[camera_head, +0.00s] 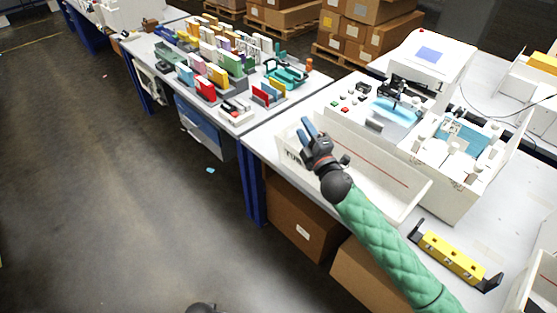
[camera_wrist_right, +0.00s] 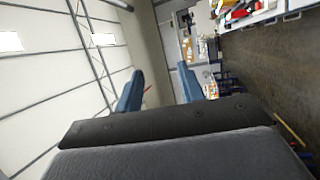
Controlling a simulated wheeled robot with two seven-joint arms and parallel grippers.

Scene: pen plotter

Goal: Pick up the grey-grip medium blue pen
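I cannot make out the grey-grip medium blue pen in either view. My right gripper (camera_head: 307,127) is raised above the front edge of the near white table, by the white tray's left end. Its two blue fingers stand apart with nothing visible between them. In the right wrist view the same gripper (camera_wrist_right: 160,70) is open and empty, facing the far wall. My left gripper does not show; a small dark shape at the bottom edge of the head view cannot be identified.
A long white tray (camera_head: 408,205) lies under my right arm. A yellow bar with black end brackets (camera_head: 455,258) lies at the right. White machines (camera_head: 430,60) stand behind. Another table (camera_head: 240,120) holds colourful items. Cardboard boxes (camera_head: 305,220) sit below.

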